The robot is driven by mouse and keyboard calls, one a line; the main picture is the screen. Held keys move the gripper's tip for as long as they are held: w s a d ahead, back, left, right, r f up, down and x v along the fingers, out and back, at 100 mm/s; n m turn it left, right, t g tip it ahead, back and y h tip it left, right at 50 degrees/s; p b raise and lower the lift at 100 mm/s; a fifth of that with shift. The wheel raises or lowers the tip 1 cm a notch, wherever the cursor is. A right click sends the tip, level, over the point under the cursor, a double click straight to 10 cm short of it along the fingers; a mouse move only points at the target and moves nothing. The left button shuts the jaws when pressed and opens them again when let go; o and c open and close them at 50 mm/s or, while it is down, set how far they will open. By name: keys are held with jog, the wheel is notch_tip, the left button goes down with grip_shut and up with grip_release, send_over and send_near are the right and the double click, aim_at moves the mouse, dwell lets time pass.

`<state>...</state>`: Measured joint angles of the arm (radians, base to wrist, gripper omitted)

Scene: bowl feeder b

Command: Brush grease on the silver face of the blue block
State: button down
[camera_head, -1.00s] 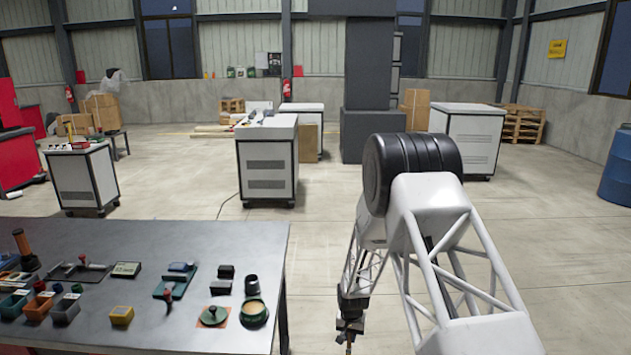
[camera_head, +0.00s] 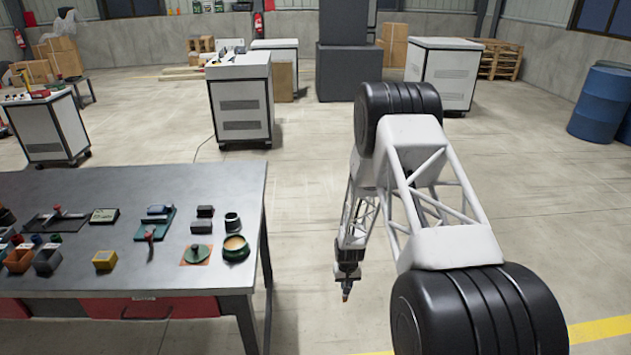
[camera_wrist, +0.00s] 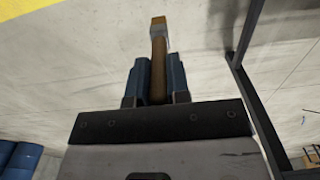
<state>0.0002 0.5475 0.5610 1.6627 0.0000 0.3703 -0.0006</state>
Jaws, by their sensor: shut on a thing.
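My gripper (camera_head: 346,281) hangs over the floor to the right of the workbench, well apart from it. In the wrist view my gripper (camera_wrist: 158,75) has its blue fingers shut on the brown handle of a brush (camera_wrist: 158,50). The brush has a pale metal band and a yellow-brown tip pointing away from the fingers. A small blue block (camera_head: 160,209) sits at the back of a green plate (camera_head: 154,224) on the bench; its silver face is too small to make out. A dark green pot (camera_head: 236,248) with tan contents, likely grease, stands near the bench's right edge.
The workbench (camera_head: 105,182) has its right edge between the pot and my gripper. A green lid-like disc (camera_head: 198,253) on an orange mat, a black cup (camera_head: 232,221), dark blocks (camera_head: 203,218) and a yellow block (camera_head: 105,259) stand nearby. Floor around my gripper is clear.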

jog(key=w+a+r, duration=1.2)
jog(key=w+r, duration=0.3)
jog(key=w, duration=0.1)
jog(key=w+a+r+m, duration=0.1)
jog(key=w+a+r, duration=0.3)
jog(key=a+r, duration=0.45)
jog(key=w+a+r, duration=0.4)
jog(key=a+r, duration=0.2)
jog(key=r, duration=0.5)
jog(key=s+a+r, duration=0.4)
jog(key=a, duration=1)
jog(key=s+a+r, duration=0.4)
jog(key=a, duration=1)
jog(key=s+a+r+n, duration=0.1)
jog(key=s+a+r, duration=0.3)
jog(key=a, duration=1.1)
jog(key=shift+r, duration=0.55)
jog(key=shift+f, duration=0.15)
